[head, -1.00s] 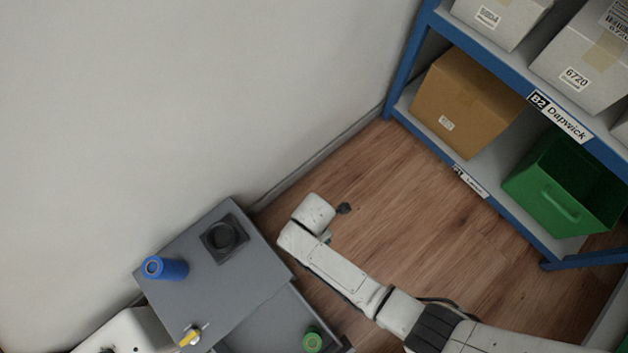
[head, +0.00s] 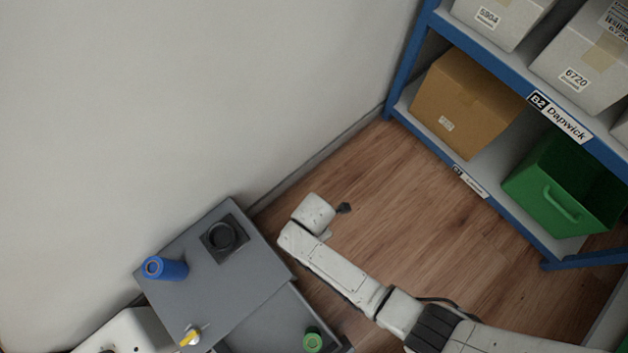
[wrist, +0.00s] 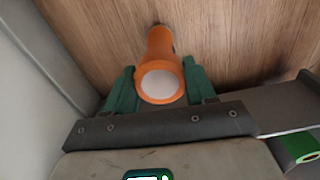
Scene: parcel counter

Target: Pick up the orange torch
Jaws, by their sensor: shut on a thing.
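The orange torch (wrist: 164,51) shows in the wrist view, with its pale round lens end towards the camera and its body pointing away over the wooden floor. My gripper (wrist: 158,82) has its green fingers on both sides of the torch and is shut on it. The wrist view does not show clearly how high the torch is above the floor. In the head view the torch and the gripper fingers are hidden; only my arm shows, beside the grey counter.
A green cylinder (head: 312,341) is in the lower section. A blue shelf (head: 478,198) with boxes (head: 466,103) and a green crate (head: 560,205) stands right. Open floor lies between.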

